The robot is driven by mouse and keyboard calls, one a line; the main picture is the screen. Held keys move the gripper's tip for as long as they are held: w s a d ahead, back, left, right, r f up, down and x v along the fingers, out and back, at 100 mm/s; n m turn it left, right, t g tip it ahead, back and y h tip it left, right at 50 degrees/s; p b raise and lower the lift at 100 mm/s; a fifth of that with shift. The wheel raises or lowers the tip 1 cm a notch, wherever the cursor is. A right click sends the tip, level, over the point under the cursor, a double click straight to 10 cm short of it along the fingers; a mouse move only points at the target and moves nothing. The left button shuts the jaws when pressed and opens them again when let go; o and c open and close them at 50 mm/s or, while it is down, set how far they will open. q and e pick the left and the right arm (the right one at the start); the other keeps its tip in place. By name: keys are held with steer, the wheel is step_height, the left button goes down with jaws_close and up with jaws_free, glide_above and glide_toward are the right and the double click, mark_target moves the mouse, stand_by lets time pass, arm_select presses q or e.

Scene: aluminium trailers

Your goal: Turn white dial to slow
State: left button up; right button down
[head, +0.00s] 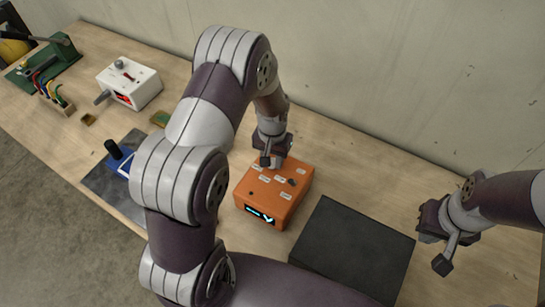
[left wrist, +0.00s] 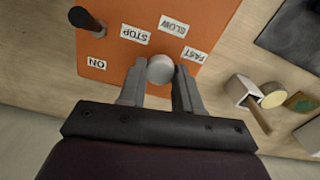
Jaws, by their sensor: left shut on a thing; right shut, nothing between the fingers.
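An orange box (head: 262,191) stands on the bench, with white labels on top and a lit display showing a tick on its front. In the left wrist view, the labels STOP, SLOW and FAST lie around a round white dial (left wrist: 160,69) on the orange top (left wrist: 120,67). My left gripper (head: 268,161) reaches down to the box's back edge. In the wrist view its fingers (left wrist: 160,82) are shut on the dial, one on each side. I cannot see which label the dial points to. My right gripper (head: 437,252) is shut and empty, off to the right.
A black lever (left wrist: 87,20) stands on the box near the ON label. A dark flat block (head: 352,245) lies right of the box. A white box (head: 130,82), a green device (head: 45,65) and a blue device (head: 120,160) stand to the left. A wall rises behind.

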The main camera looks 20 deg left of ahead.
arm_select(q)
steer(key=shift+r, duration=0.1)
stand_by(0.4)
steer(key=o, duration=1)
steer(key=shift+o, duration=0.2)
steer(key=shift+s, duration=0.1)
arm_select(e)
steer(key=shift+s, duration=0.1)
arm_select(q)
steer(key=shift+r, duration=0.25)
arm_select(e)
step_height(320, 180, down, 3)
steer(key=b, duration=0.3)
steer(key=shift+f, duration=0.2)
arm_select(q)
step_height(320, 180, up, 12)
